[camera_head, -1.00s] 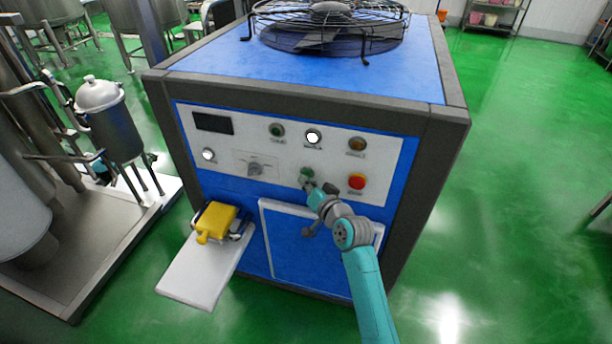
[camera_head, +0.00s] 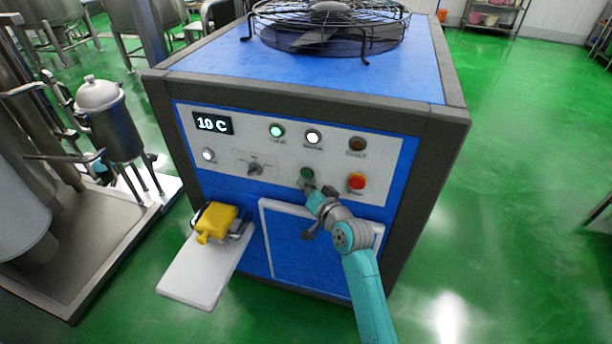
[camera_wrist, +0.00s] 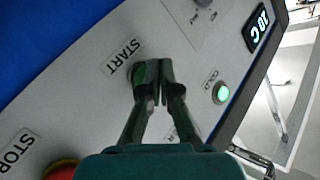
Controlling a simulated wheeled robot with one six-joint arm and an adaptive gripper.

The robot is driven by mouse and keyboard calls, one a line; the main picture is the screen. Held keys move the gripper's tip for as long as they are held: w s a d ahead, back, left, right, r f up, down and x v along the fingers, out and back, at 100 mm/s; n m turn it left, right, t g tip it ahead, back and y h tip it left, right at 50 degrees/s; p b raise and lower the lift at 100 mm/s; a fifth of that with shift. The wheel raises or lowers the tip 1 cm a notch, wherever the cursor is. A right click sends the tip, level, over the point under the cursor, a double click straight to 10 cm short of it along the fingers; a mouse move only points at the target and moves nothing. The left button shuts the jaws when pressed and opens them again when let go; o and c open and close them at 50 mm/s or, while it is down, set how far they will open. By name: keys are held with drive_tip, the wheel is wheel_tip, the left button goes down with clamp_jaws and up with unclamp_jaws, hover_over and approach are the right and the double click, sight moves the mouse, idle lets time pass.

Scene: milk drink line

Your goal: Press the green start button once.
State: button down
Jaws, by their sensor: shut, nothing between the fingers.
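The green start button (camera_head: 307,174) sits on the white control panel, left of the red stop button (camera_head: 357,182). In the wrist view the start button (camera_wrist: 139,75) lies beside the START label, partly hidden behind my fingertips. My gripper (camera_wrist: 152,72) is shut and empty, with its tips over the right side of the button. I cannot tell whether the tips touch it. In the head view my gripper (camera_head: 311,190) is just below the button.
The display (camera_head: 212,124) reads 10 C. A green lamp (camera_head: 277,131) and white lamps (camera_head: 313,137) are lit; the amber lamp (camera_head: 357,144) is dark. A rotary knob (camera_head: 255,169) is at left.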

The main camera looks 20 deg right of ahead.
drive_tip(key=shift+s+a, duration=0.15)
drive_tip(key=shift+s, duration=0.05)
drive_tip(key=s+a, duration=0.1)
drive_tip(key=s, duration=0.1)
drive_tip(key=s+a, duration=0.1)
drive_tip(key=s, duration=0.1)
drive_tip(key=shift+a, duration=0.4)
idle(0.8)
drive_tip(key=s+f+n+h, duration=0.1)
drive_tip(key=s+f, duration=0.5)
drive_tip(key=s, duration=0.8)
drive_tip(key=s+f+n+h, duration=0.1)
drive_tip(key=s+f, duration=0.4)
drive_tip(key=s, duration=0.8)
drive_tip(key=s+r+n, duration=0.1)
drive_tip(key=s+r, duration=0.3)
drive_tip(key=s, duration=0.8)
drive_tip(key=s+r+n+g, duration=0.1)
drive_tip(key=s+r, duration=0.3)
drive_tip(key=s, duration=0.8)
drive_tip(key=shift+s+d+n+h, duration=0.3)
drive_tip(key=shift+d+n, duration=0.05)
drive_tip(key=shift+n, duration=0.45)
